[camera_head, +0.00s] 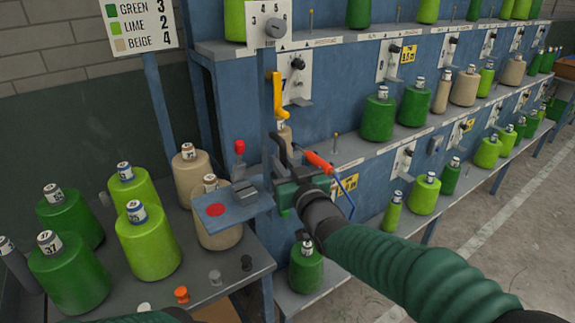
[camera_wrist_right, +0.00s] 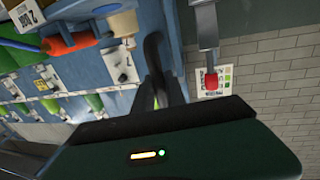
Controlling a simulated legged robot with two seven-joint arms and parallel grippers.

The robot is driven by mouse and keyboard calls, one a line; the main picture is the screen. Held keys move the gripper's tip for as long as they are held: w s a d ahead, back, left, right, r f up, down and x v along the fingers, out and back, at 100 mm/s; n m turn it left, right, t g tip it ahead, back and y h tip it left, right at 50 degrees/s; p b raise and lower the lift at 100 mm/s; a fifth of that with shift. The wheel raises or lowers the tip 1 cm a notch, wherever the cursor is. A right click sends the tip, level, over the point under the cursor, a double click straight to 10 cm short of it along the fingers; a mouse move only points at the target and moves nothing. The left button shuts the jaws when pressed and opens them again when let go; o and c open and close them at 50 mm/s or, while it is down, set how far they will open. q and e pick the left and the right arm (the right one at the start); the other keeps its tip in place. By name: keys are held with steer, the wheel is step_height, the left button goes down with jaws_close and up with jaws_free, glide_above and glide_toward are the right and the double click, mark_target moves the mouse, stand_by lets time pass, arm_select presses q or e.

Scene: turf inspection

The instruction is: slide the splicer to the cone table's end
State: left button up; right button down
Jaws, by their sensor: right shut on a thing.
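The splicer (camera_head: 218,213) looks to be the blue plate with a red round spot, a grey block and an upright red-knobbed lever. It sits at the right end of the cone table (camera_head: 215,284), in front of a beige cone. My right gripper (camera_head: 281,153) is at the plate's right edge, shut; what lies between its fingers is hidden, probably a part of the splicer. In the right wrist view, the dark fingers (camera_wrist_right: 158,75) stand close together, with the red-knobbed lever (camera_wrist_right: 210,82) beside them.
Green, lime and beige cones (camera_head: 148,242) stand on the cone table, left of the splicer. A blue rack (camera_head: 355,165) with several cones stands right behind my right gripper. A yellow hook (camera_head: 278,97) and an orange-handled tool (camera_head: 319,161) are close by. Floor (camera_head: 480,255) is clear at right.

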steer(key=shift+a+r, duration=0.1)
steer(key=shift+r, duration=0.05)
steer(key=c, duration=1.7)
jaws_free()
steer(key=o, duration=0.3)
steer(key=shift+a, duration=0.15)
steer(key=shift+o, duration=0.2)
steer(key=shift+s+d, duration=0.3)
steer(key=shift+s, duration=0.05)
steer(key=v, duration=1.6)
steer(key=shift+a+f, duration=0.1)
steer(key=shift+f, duration=0.1)
